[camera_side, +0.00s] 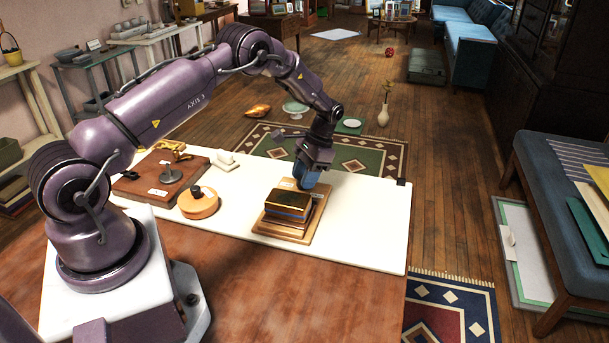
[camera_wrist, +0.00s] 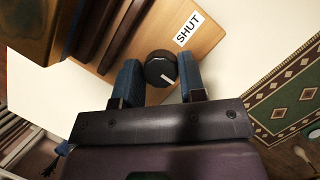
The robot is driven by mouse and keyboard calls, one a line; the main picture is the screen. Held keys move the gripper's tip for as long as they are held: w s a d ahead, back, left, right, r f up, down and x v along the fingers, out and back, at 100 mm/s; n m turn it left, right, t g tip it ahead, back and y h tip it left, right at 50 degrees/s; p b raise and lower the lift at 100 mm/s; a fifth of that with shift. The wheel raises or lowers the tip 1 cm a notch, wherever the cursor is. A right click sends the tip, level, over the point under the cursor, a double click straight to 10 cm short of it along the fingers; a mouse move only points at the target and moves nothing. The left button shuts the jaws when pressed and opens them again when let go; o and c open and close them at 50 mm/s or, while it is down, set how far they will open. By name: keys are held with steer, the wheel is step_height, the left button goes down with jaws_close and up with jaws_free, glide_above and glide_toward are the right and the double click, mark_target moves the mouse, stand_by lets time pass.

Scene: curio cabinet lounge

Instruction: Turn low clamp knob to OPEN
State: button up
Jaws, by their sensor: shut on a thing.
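The clamp knob (camera_wrist: 160,68) is black and round, with a white pointer line toward the lower right in the wrist view. It sits at the edge of a light wooden board (camera_wrist: 209,42). A white label reading SHUT (camera_wrist: 188,28) lies up and right of the knob; the pointer is not aimed at it. No OPEN label is legible. My gripper (camera_wrist: 159,72) has its blue fingers on either side of the knob, shut on it. In the side view my gripper (camera_side: 307,182) points down at the board's far end and hides the knob.
A dark block with gold bands (camera_side: 288,205) stands on the board close to my gripper. Left on the white tabletop (camera_side: 365,225) are a round orange box (camera_side: 199,204) and a brown board (camera_side: 150,187) with brass fittings.

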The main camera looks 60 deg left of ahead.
steer(key=o, duration=0.9)
steer(key=v, duration=1.3)
steer(key=s+d+r+t, duration=0.3)
steer(key=s+d+r, duration=0.3)
steer(key=s, duration=0.3)
steer(key=s+d+r+t, duration=0.3)
steer(key=s+d+r, duration=0.3)
steer(key=s, duration=0.3)
steer(key=s+d+r+t, duration=0.4)
steer(key=s+d+r, duration=0.2)
steer(key=s, duration=0.3)
steer(key=shift+s+d+r, duration=0.3)
steer(key=shift+s+r, duration=0.1)
steer(key=shift+r, duration=0.3)
